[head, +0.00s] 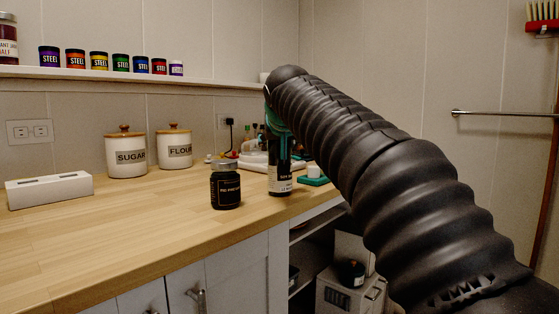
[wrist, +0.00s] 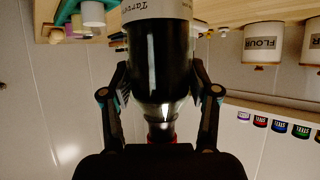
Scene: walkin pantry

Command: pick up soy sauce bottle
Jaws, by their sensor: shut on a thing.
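The soy sauce bottle (head: 279,158) is dark with a pale label and stands upright at the counter's front edge in the head view. I cannot tell whether its base touches the wood. In the wrist view the bottle (wrist: 158,60) fills the space between the fingers, its narrow neck and red cap pointing toward my palm. My gripper (wrist: 160,88) is shut on the bottle's dark upper body, one finger on each side. In the head view my arm hides most of the gripper, with a teal part showing at the bottle's top.
A dark jar (head: 226,187) stands close left of the bottle. Sugar (head: 126,156) and flour (head: 174,148) canisters and a white box (head: 49,190) stand further left. A green block (head: 314,181) lies to the right. The counter's front left (head: 120,225) is clear.

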